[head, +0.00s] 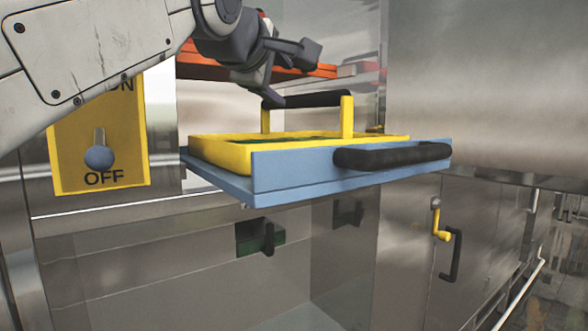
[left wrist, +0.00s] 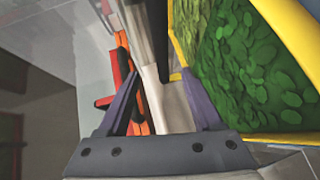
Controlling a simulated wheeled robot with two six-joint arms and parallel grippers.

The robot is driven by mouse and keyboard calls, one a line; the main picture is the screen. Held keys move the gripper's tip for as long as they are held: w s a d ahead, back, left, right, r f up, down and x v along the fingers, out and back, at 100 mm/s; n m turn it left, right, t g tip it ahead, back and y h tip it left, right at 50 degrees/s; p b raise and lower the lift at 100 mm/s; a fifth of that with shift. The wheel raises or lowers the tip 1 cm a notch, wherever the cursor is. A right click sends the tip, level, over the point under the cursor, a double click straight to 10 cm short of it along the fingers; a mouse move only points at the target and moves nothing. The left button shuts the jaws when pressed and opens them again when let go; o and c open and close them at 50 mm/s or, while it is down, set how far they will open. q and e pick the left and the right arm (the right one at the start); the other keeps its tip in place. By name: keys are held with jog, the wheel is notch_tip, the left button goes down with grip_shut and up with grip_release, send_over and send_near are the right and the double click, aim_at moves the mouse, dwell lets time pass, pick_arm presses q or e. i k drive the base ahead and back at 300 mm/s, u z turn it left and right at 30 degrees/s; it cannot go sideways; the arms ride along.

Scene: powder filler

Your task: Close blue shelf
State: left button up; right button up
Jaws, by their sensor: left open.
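The blue shelf (head: 340,178) is slid out of the metal machine, with a black handle (head: 392,156) along its front. A yellow tray (head: 222,153) rests on the shelf and has a raised black carry handle (head: 318,99) on yellow posts. In the left wrist view the tray (left wrist: 297,40) is full of green flakes. My left gripper (head: 288,76) is open above the tray, close to the carry handle's left end. In the left wrist view a dark bar appears beyond the open fingers (left wrist: 165,88); I cannot tell whether they touch it. My right gripper is out of view.
An orange shelf (head: 300,66) sits above and behind the blue one. A yellow ON/OFF panel (head: 70,150) with a lever is at the left. A cabinet door with a black handle (head: 455,256) is at the lower right. Space in front of the blue shelf looks clear.

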aim_at(278, 178)
jog(key=k, duration=1)
